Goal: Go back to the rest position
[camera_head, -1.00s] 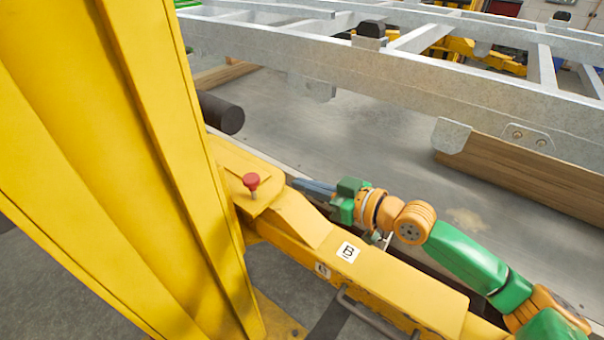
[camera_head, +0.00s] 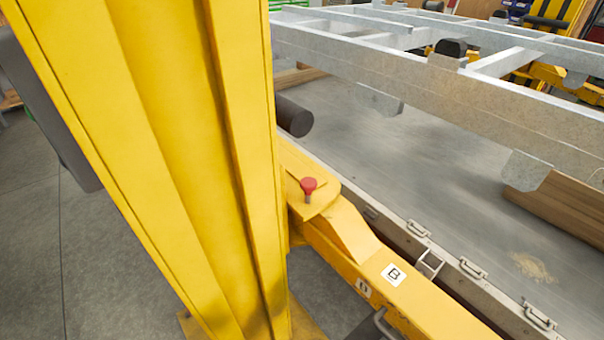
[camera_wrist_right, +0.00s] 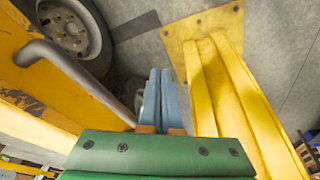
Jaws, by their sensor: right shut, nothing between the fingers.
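My right gripper (camera_wrist_right: 160,76) shows in the right wrist view. Its two blue fingers lie together, shut with nothing between them, past the green wrist housing. They point towards the grey floor, between a yellow post (camera_wrist_right: 236,100) on the right and a grey bent handle (camera_wrist_right: 68,72) on a yellow beam on the left. Neither of my arms shows in the head view, and my left gripper is not in any view.
A large yellow post (camera_head: 190,150) fills the left of the head view. A yellow arm with a red button (camera_head: 308,184) runs from it to the lower right. Behind it lies a galvanized trailer frame (camera_head: 440,85). A wheel (camera_wrist_right: 72,28) is near the right gripper.

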